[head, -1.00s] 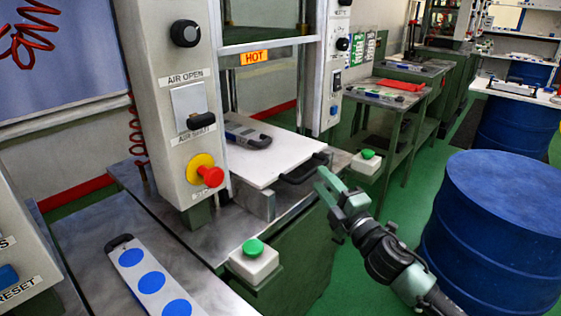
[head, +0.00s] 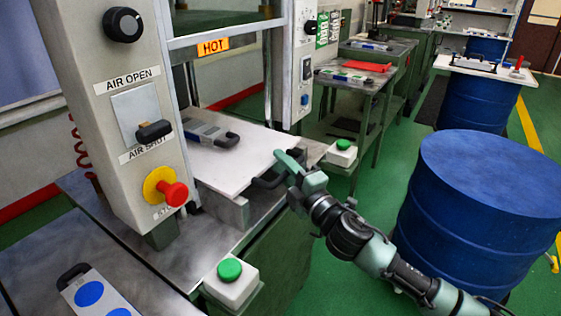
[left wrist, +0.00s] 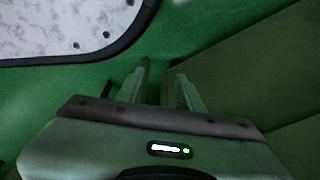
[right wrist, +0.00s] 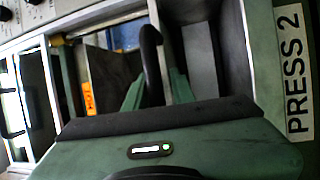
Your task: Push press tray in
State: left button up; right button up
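The press tray (head: 235,172) is a white plate sticking out of the press below the HOT sign. Its black handle (head: 266,183) is at its front edge. A grey and blue mould (head: 205,132) with a black handle lies on the tray. My right gripper (head: 285,165) is at the tray handle. In the right wrist view the fingers of my right gripper (right wrist: 155,90) are apart, with the dark handle (right wrist: 151,60) showing between them; contact is unclear. My left gripper (left wrist: 163,88) is open and empty, seen only in the left wrist view.
Green buttons on white boxes stand on both sides of the tray, one near (head: 231,283) and one far (head: 341,153). The press column with a red stop button (head: 173,193) stands left. A blue drum (head: 490,210) stands right of my arm.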

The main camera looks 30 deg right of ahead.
jog(key=shift+w+r, duration=0.1)
jog(key=shift+r, duration=0.05)
grip_shut()
jog(key=shift+r, duration=0.1)
